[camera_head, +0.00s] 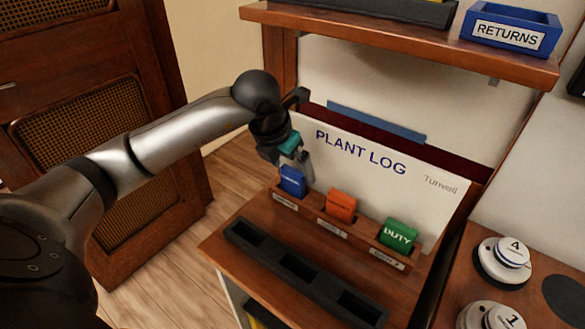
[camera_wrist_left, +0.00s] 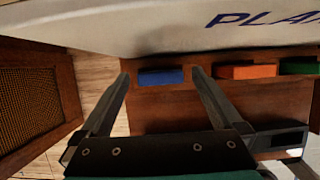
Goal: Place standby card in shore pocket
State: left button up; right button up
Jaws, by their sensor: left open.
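Three cards stand in labelled slots of a wooden holder: a blue card (camera_head: 292,181), an orange card (camera_head: 341,206) and a green card (camera_head: 398,235) that reads DUTY. The print on the blue and orange cards is not readable, so I cannot tell which is the standby card. The slot labels are too small to read, so I cannot pick out the shore pocket. My left gripper (camera_head: 296,164) is open, just above the blue card. In the left wrist view, the blue card (camera_wrist_left: 162,77) shows between its two fingers, apart from them. My right gripper is not in view.
A black tray (camera_head: 272,258) with three empty recesses lies in front of the holder. A white PLANT LOG board (camera_head: 375,180) stands right behind the cards. A shelf (camera_head: 400,40) with a blue RETURNS bin (camera_head: 512,27) overhangs it. Round numbered dials (camera_head: 502,262) are at right.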

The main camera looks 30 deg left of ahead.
pick_arm(q)
jog(key=p+v, duration=0.1)
jog(key=v, duration=0.9)
jog(key=shift+s+r, duration=0.2)
